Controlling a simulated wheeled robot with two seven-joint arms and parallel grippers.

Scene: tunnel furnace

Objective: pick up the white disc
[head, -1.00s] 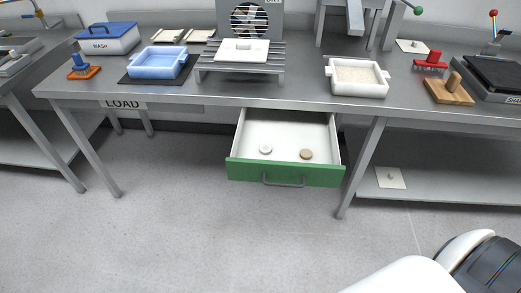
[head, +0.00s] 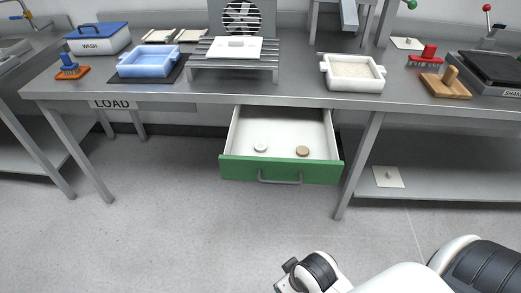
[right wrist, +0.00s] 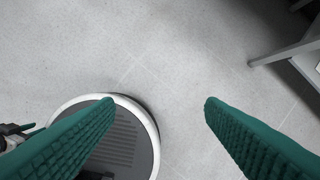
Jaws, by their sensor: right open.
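The white disc (head: 260,148) lies flat in the open green-fronted drawer (head: 281,171) under the table, left of a tan disc (head: 302,151). In the head view my right arm comes in at the bottom right, below and in front of the drawer and well apart from it. My left gripper is in neither view.
The table (head: 160,95) above the drawer bears a blue tray (head: 149,69), a rack (head: 232,74) with a white lidded piece, and a white sand-filled tray (head: 352,86). A table leg (head: 358,165) stands right of the drawer. The floor before it is clear.

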